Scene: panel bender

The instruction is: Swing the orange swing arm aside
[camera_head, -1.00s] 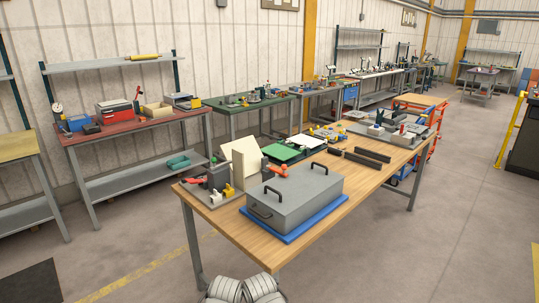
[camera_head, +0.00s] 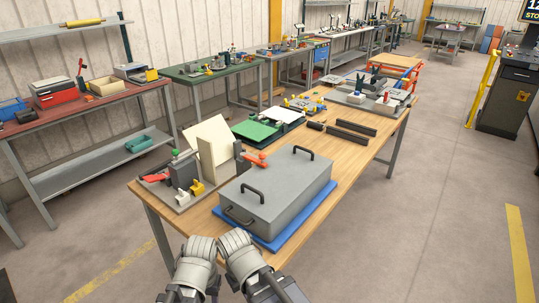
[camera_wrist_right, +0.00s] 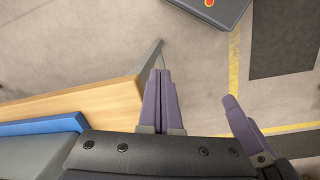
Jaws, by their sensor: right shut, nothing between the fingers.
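The panel bender stands on a grey base plate (camera_head: 183,201) at the near left end of the wooden table, in the head view. An orange-red arm (camera_head: 255,159) sticks out to the right from a dark post behind its upright beige panel (camera_head: 206,163). A second orange-red lever (camera_head: 157,177) lies at its left; I cannot tell which is the swing arm. In the right wrist view my right gripper (camera_wrist_right: 160,72) is shut and empty, beside the table corner. A separate purple finger at the right seems to be my left gripper (camera_wrist_right: 233,100); its opening is unclear.
A grey lidded box (camera_head: 275,190) with black handles sits on a blue mat (camera_head: 308,222) to the bender's right. Green trays (camera_head: 255,130) and dark bars (camera_head: 350,134) lie behind. A red bench (camera_head: 95,104) stands at left. Floor right of the table is free.

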